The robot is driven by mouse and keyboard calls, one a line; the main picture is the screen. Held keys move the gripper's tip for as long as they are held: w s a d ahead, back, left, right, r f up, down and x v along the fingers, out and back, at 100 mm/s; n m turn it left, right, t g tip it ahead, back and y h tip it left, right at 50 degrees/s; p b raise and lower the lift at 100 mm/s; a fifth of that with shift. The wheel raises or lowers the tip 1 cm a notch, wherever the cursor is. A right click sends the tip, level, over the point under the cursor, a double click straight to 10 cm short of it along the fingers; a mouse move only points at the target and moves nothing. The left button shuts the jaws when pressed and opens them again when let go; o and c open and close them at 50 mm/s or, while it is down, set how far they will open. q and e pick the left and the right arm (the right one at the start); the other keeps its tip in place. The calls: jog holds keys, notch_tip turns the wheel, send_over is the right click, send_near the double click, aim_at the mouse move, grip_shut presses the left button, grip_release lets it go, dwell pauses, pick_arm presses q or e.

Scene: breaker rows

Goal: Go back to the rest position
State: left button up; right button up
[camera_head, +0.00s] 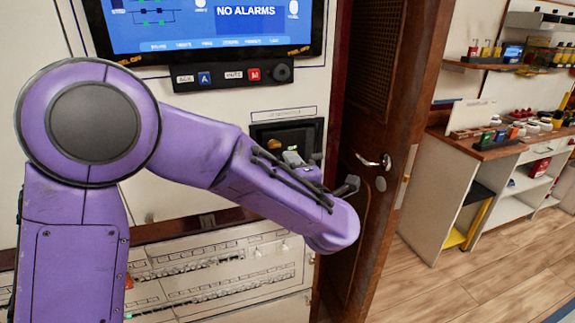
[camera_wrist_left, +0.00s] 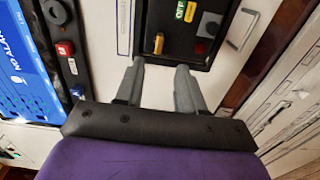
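My left arm comes in from the left in the head view and crosses in front of the cabinet. My left gripper (camera_head: 320,172) is near the right edge of the cabinet front, beside a black recessed box (camera_head: 262,130). In the left wrist view its two grey fingers (camera_wrist_left: 160,68) stand apart with nothing between them. They point at the black box, which holds a yellow handle (camera_wrist_left: 159,43), a yellow label and a red knob (camera_wrist_left: 199,47). I cannot tell whether the fingertips touch the box. My right gripper is not in view.
A monitor (camera_head: 250,14) reading "NO ALARMS" hangs above a button strip (camera_head: 228,77). Rows of breakers (camera_head: 215,275) lie below my arm. A brown door (camera_head: 385,120) with a metal handle stands close at right. Beyond it are a cluttered workbench (camera_head: 490,150) and open wooden floor (camera_head: 490,270).

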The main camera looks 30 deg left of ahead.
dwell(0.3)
pick_arm(q)
jog(key=s+d+f+m+h, duration=0.1)
jog(key=s+f+m+h, duration=0.15)
jog(key=f+m, duration=0.5)
jog(key=s+f+m+h, duration=0.1)
jog(key=f+m+h, duration=0.3)
jog(key=f, duration=0.7)
jog(key=s+d+f+m+h, duration=0.1)
jog(key=s+f+m+h, duration=0.3)
jog(key=f, duration=0.6)
jog(key=s+a+f+m+g, duration=0.1)
jog(key=s+f+g, duration=0.3)
jog(key=s+f, duration=0.5)
jog(key=s+a+f+m+g, duration=0.2)
jog(key=s+f, duration=0.6)
jog(key=s, duration=0.8)
jog(key=shift+a+f+m+g, duration=0.2)
jog(key=shift+f+m+g, duration=0.15)
jog(key=shift+m+g, duration=0.85)
